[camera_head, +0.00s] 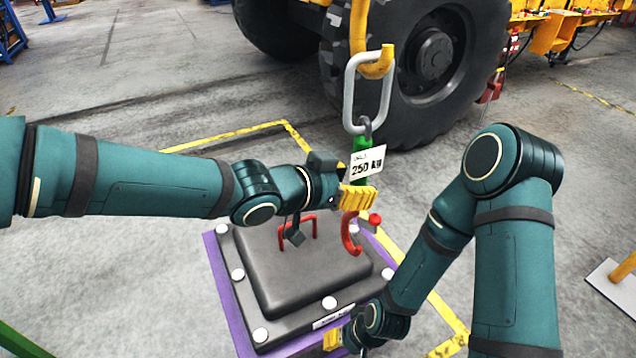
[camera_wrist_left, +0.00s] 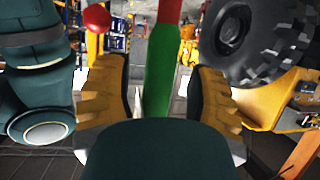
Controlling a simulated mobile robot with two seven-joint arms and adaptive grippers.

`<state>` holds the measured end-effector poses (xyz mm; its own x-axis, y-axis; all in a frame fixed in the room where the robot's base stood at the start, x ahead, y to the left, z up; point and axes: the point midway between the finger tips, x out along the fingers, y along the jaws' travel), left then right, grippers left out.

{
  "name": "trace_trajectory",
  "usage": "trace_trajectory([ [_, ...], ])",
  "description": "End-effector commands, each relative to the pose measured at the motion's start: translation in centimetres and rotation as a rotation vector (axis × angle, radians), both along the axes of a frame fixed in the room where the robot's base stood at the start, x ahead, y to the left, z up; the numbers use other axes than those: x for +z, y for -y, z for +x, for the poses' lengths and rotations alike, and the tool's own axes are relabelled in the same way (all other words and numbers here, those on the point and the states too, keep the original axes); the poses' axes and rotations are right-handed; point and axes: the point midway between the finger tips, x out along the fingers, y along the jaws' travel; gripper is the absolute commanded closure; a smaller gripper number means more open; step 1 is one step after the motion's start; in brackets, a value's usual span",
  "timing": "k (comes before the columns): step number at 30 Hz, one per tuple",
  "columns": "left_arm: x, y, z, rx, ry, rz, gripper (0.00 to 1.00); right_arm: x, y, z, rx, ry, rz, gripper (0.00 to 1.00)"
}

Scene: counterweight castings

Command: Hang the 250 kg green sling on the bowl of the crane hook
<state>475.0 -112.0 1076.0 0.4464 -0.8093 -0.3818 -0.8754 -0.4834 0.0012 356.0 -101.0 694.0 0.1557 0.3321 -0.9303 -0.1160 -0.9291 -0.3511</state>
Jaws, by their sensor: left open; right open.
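The yellow crane hook (camera_head: 378,68) hangs at the top centre of the head view. A grey oblong link (camera_head: 349,100) hangs with its upper end around the bowl of the hook. The green sling (camera_head: 359,145) hangs below the link, with a white 250 kg tag (camera_head: 367,163) and a red hook (camera_head: 349,232) at its lower end. My left gripper (camera_head: 357,197) is open around the sling's lower part. In the left wrist view the green sling (camera_wrist_left: 160,75) stands between the spread yellow fingers, with gaps visible beside it. My right gripper (camera_head: 332,340) is low in the head view, partly hidden.
A dark casting (camera_head: 300,262) with a red handle (camera_head: 297,228) sits below on a purple base (camera_head: 222,278). A red ball (camera_head: 375,219) shows beside the red hook. A large wheel (camera_head: 432,60) stands behind the crane hook. Yellow floor lines (camera_head: 240,131) surround the casting.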

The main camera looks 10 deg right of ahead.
Motion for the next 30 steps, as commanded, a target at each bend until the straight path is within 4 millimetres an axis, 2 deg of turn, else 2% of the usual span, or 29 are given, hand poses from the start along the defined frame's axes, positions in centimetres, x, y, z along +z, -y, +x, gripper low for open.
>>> trace_trajectory([
  [21,3.1,-6.4,-3.3,0.007,0.013,0.001,0.44,0.0,0.0,0.0,0.000,0.000,0.000,0.53],
  [30,4.0,-8.2,-4.5,0.002,0.008,0.000,0.44,0.0,0.0,0.0,0.000,0.000,0.000,0.53],
])
